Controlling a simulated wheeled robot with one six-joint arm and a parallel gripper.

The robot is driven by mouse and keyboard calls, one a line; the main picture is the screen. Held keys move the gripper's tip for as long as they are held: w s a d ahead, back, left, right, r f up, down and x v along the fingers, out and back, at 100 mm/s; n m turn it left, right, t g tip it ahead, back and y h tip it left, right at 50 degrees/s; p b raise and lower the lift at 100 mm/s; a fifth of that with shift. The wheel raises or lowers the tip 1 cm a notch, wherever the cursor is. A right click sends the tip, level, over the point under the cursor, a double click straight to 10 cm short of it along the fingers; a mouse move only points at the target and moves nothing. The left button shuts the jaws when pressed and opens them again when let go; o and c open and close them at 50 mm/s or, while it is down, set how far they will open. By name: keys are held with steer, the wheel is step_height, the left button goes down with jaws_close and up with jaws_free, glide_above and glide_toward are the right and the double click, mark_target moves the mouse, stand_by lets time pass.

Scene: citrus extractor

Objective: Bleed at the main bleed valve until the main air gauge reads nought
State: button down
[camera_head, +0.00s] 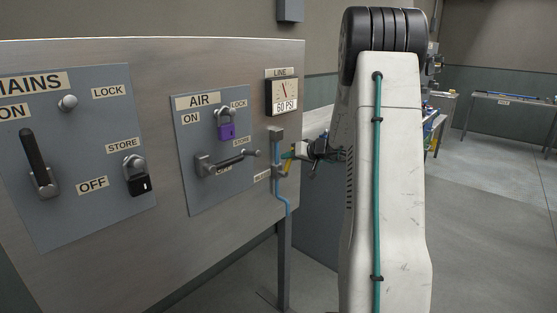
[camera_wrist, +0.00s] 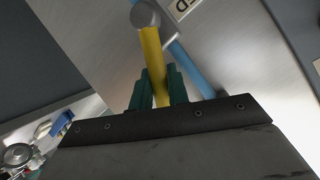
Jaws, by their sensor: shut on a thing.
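The line air gauge (camera_head: 283,93) is at the upper right of the steel panel, with a dark needle near upright and a plate reading 60 PSI. In the wrist view a yellow lever (camera_wrist: 151,48) comes from a round grey knob (camera_wrist: 145,14). My gripper (camera_wrist: 158,82) is shut on this lever, with a green finger on each side. In the head view my gripper (camera_head: 288,154) is at the valve, and the lever is mostly hidden.
The AIR board (camera_head: 215,183) has a handle (camera_head: 225,162) lying nearly level and a purple padlock (camera_head: 226,131) at LOCK. The MAINS handle (camera_head: 34,155) points up towards ON; a black padlock (camera_head: 138,183) hangs at STORE. A bench (camera_head: 512,101) stands far right, with open floor before it.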

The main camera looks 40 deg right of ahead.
stand_by(0.4)
steer(key=c, duration=1.3)
jaws_free()
steer(key=shift+c, duration=0.2)
steer(key=v, duration=0.7)
steer(key=shift+s, duration=0.4)
steer(key=shift+r, duration=0.15)
